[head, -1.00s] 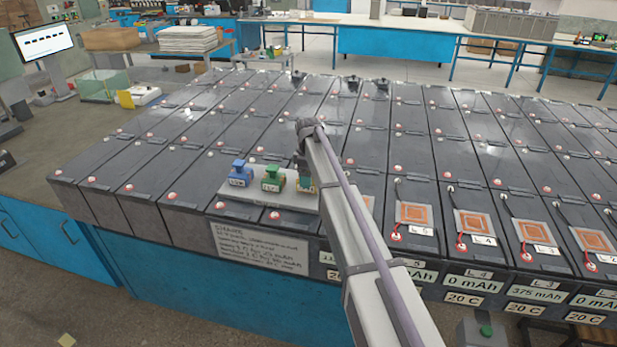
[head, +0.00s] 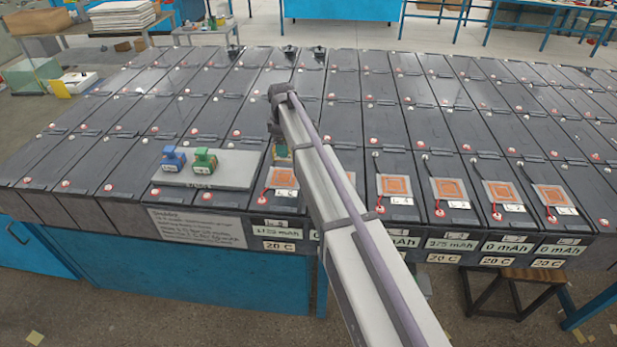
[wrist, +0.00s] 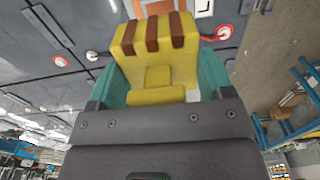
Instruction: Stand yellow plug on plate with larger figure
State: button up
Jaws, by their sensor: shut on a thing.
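My gripper (wrist: 160,85) is shut on the yellow plug (wrist: 158,75), a yellow block with brown stripes between teal fingers in the wrist view. In the head view my gripper (head: 279,140) hangs over the battery row just right of the grey tray; the plug there is mostly hidden. Orange square plates lie on the front batteries: a left one (head: 285,178), partly behind my arm, and others to the right (head: 395,187), (head: 449,190), (head: 501,193), (head: 552,196). Figure cards below include one apparently reading 1125 mAh (head: 278,232) and one reading 375 mAh (head: 452,244). Some cards are hidden by my arm.
The grey tray (head: 225,170) holds a blue plug (head: 173,158) and a green plug (head: 205,160); its right part is bare. A printed notice (head: 198,228) hangs on the front. Red terminals and wires stand by the plates. A wooden stool (head: 515,285) is at lower right.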

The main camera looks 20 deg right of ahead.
jog(key=shift+f, duration=0.1)
jog(key=f+b, duration=0.4)
jog(key=a+f+b, duration=0.1)
jog(key=f+b, duration=0.2)
jog(key=shift+w+a+f, duration=0.1)
jog(key=shift+w, duration=0.1)
notch_tip(320, 180, down, 3)
jog(key=b, duration=0.3)
jog(key=shift+f, duration=0.1)
jog(key=shift+r, duration=0.2)
jog(key=shift+f, duration=0.15)
jog(key=o, duration=1)
jog(key=shift+o, duration=0.2)
